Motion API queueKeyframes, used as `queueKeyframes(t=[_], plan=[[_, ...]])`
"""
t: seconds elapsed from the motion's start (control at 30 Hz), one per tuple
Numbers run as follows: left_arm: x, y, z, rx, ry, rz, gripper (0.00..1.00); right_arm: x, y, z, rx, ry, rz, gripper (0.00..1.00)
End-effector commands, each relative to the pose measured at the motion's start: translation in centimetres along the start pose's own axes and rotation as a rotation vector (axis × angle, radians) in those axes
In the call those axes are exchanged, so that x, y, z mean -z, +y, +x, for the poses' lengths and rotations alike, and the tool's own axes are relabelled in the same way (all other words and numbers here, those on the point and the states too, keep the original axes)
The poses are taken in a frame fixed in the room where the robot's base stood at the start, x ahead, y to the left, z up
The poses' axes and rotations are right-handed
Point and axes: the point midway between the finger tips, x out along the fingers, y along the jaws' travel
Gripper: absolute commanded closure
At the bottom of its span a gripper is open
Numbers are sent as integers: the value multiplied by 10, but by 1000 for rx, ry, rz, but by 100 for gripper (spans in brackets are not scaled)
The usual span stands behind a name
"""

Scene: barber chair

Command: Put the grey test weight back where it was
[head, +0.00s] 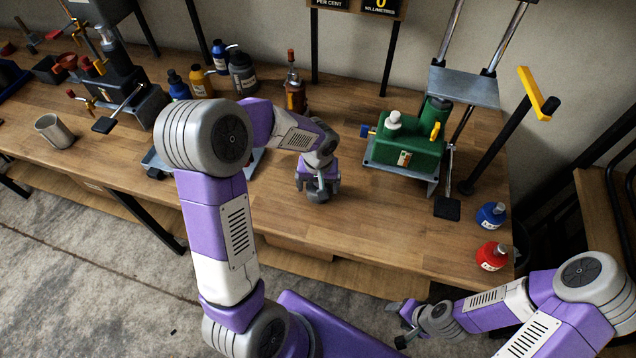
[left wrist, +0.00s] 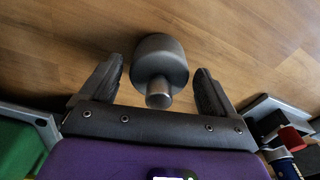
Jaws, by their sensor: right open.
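The grey test weight (left wrist: 160,60), a dark cylinder with a narrower knob, shows in the left wrist view against the wooden bench top. It lies between the two spread fingers of my left gripper (left wrist: 158,88), with small gaps on both sides, so the fingers do not visibly grip it. In the head view my left gripper (head: 318,190) is low over the middle of the bench, and its fingers and wrist largely hide the weight. My right gripper (head: 402,324) is open and empty, in front of the bench's front edge.
A green machine (head: 405,152) stands right of my left gripper. An orange-brown bottle (head: 295,97) is behind; a cup (head: 53,131) is far left. The bench front (head: 400,235) is clear.

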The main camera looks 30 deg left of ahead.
Motion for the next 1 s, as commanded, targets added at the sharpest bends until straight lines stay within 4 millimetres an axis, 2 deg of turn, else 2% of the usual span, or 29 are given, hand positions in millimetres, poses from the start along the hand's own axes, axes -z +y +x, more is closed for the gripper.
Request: queueKeyframes(t=[0.3, 0.43, 0.8, 1.0], plan=[[0, 0, -1, 0, 0, 0, 4, 0, 0, -1, 0, 0, 0, 42], [1, 0, -9, -1, 2, 0, 4, 0, -2, -4, 0, 0, 0, 42], [1, 0, -86, -2, 4, -1, 4, -1, -6, -17, 0, 0, 0, 42], [1, 0, -114, -2, 2, -1, 4, -1, -8, -21, 0, 0, 0, 42]])
